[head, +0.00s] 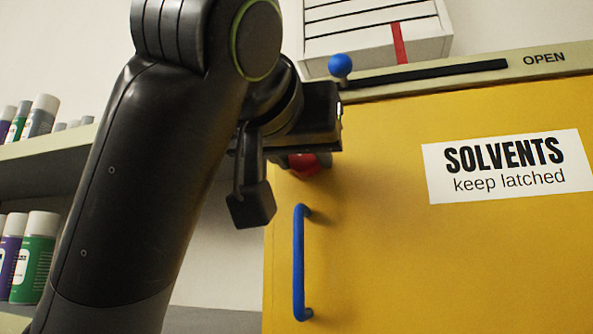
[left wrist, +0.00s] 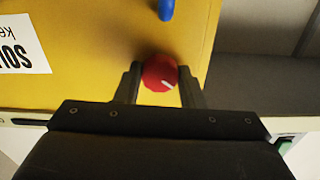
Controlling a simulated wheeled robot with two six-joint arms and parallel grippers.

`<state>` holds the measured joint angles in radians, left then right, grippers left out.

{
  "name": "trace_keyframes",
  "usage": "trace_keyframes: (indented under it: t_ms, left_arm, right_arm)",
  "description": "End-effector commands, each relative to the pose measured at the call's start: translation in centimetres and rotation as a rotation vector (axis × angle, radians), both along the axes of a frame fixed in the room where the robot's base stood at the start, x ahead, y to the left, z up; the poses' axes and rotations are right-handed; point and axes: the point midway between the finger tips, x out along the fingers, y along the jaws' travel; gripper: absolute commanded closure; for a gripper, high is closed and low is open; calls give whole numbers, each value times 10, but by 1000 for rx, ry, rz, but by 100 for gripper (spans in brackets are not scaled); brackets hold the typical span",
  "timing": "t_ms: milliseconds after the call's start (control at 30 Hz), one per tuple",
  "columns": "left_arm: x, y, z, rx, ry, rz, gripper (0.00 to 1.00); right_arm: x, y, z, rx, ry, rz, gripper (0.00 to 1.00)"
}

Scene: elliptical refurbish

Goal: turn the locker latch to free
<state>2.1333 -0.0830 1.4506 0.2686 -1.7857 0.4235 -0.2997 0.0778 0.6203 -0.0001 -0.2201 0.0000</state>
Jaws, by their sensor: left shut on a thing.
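The yellow locker (head: 400,250) fills the right of the head view, with a label reading "SOLVENTS keep latched" (head: 507,167). Its latch is a round red knob (head: 304,164) near the door's upper left corner, mostly hidden by my gripper in the head view. In the left wrist view the red knob (left wrist: 160,73) sits between the fingers and carries a white mark at its lower right. My left gripper (left wrist: 158,80) is shut on the knob, one finger at each side. My left gripper in the head view (head: 290,170) is at the door's upper left corner. My right gripper is not in view.
A blue handle (head: 299,262) stands out from the door below the knob. Above the door, a dark slot with a blue ball-topped lever (head: 340,66) runs toward the word "OPEN". Shelves with spray cans (head: 38,245) stand at the left. A pale box (head: 375,30) sits on top.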

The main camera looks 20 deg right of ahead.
Motion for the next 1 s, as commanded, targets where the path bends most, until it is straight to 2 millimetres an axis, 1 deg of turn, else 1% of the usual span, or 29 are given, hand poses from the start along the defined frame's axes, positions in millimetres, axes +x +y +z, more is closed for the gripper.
trace_keyframes:
  t_ms: [33,400,700,1000]
  left_arm:
    - [0,0,-2,36,-26,1,87]
    - [0,0,-2,326,-221,0,87]
    - [0,0,-1,546,-370,1,87]
    - [0,0,0,700,-474,0,87]
  right_arm:
    - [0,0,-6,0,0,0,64]
    - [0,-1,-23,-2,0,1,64]
    - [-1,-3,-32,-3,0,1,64]
    - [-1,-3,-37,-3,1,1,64]
